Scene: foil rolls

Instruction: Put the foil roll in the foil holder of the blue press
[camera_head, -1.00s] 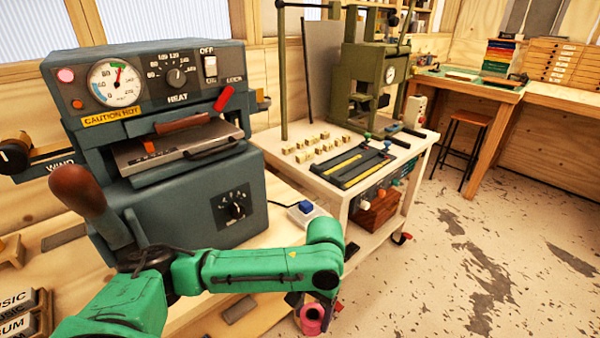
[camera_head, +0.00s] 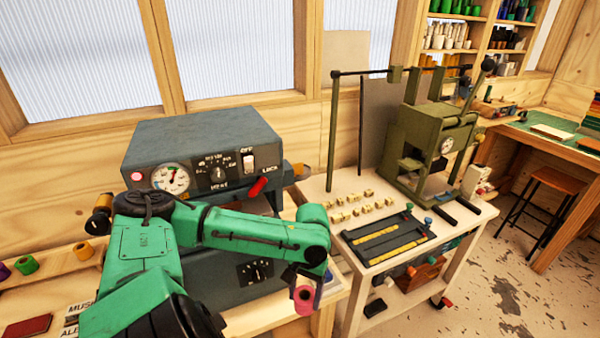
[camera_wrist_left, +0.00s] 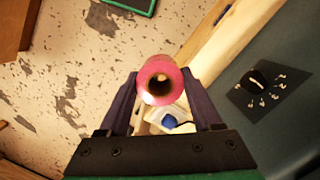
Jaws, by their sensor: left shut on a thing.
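The pink foil roll (camera_head: 304,300) is held at the end of my green left arm, in front of the right front corner of the blue press (camera_head: 205,140). In the left wrist view the roll (camera_wrist_left: 160,80) sits between the dark fingers of my left gripper (camera_wrist_left: 162,92), with its open core facing the camera. The gripper is shut on it. The press's side with a black knob (camera_wrist_left: 262,78) shows at the right of that view. My left arm covers much of the press front, and I cannot make out the foil holder. My right gripper is not in view.
A white cart (camera_head: 350,262) with a green press (camera_head: 432,135) and small blocks stands right of the blue press. Several coloured rolls (camera_head: 83,251) lie on the bench at left. A stool (camera_head: 545,205) and open floor are at right.

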